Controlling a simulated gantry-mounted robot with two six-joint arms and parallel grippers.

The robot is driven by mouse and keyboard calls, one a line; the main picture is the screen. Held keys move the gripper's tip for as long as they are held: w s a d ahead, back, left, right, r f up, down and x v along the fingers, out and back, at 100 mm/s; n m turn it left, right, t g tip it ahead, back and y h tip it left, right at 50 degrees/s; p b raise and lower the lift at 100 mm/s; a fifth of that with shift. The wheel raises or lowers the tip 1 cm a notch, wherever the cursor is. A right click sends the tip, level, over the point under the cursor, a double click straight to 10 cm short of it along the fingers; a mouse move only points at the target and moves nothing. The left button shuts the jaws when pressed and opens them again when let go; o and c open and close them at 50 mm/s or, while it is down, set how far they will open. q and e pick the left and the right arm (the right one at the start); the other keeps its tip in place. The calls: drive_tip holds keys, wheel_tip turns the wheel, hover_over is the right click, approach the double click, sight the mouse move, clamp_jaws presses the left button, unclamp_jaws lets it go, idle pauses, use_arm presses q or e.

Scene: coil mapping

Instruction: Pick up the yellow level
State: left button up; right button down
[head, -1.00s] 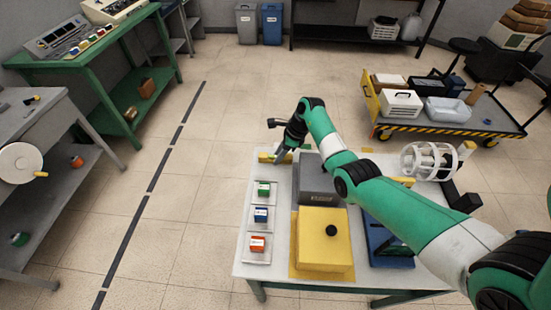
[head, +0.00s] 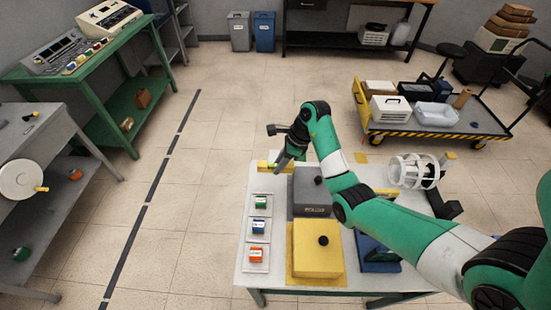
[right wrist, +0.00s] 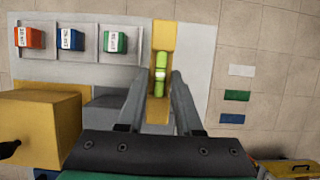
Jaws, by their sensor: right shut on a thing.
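The yellow level (head: 264,166) is a long yellow bar at the far left edge of the white-topped table in the head view. In the right wrist view the level (right wrist: 163,38) runs lengthwise away from me, with a bright green vial (right wrist: 159,76) in its middle. My right gripper (head: 281,163) points down at the level; in the right wrist view its fingers (right wrist: 161,82) stand on either side of the bar, shut on it. I cannot tell whether the level is clear of the tabletop. My left gripper is not in view.
A grey box (head: 311,197) and a yellow box (head: 317,255), both with black knobs, stand near the level. Green, blue and orange blocks (head: 260,202) sit on pads along the table's left side. A white cage-like coil frame (head: 413,171) stands at the right.

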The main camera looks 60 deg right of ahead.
drive_tip(key=s+a+r+p, duration=0.3)
drive_tip(key=s+a+p, duration=0.2)
drive_tip(key=a+p, duration=0.1)
drive_tip(key=shift+s+r+p, duration=0.2)
drive_tip(key=shift+s+p, duration=0.2)
drive_tip(key=shift+p, duration=0.3)
